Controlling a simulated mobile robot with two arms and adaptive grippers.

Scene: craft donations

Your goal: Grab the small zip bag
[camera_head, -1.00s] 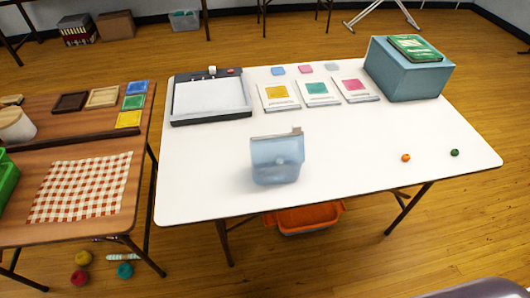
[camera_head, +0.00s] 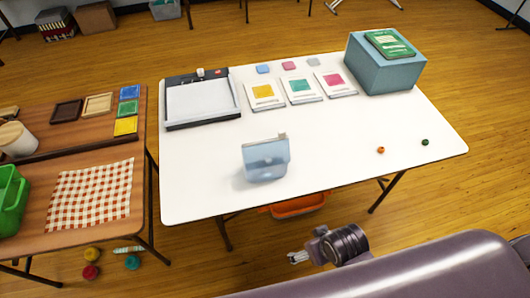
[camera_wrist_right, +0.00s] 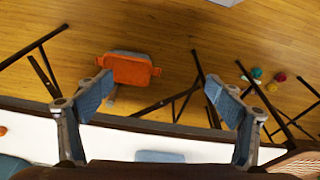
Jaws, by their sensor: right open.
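The small zip bag (camera_head: 266,160) is translucent blue and stands upright on the white table (camera_head: 205,188), near its front edge left of the middle. My right gripper (camera_head: 298,257) is in front of the table's front edge, to the right of the bag and apart from it. In the right wrist view my right gripper (camera_wrist_right: 157,95) has its two blue-padded fingers spread wide with nothing between them. A blue shape at the lower middle of that view (camera_wrist_right: 160,156) appears to be the bag, partly cut off by my gripper's body. My left gripper is not in view.
A paper trimmer (camera_head: 203,102), several cards, and a blue box (camera_head: 385,66) with a green book occupy the table's back. An orange bead (camera_head: 381,150) and a green bead (camera_head: 425,142) lie at right. An orange bin (camera_head: 299,207) sits under the table.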

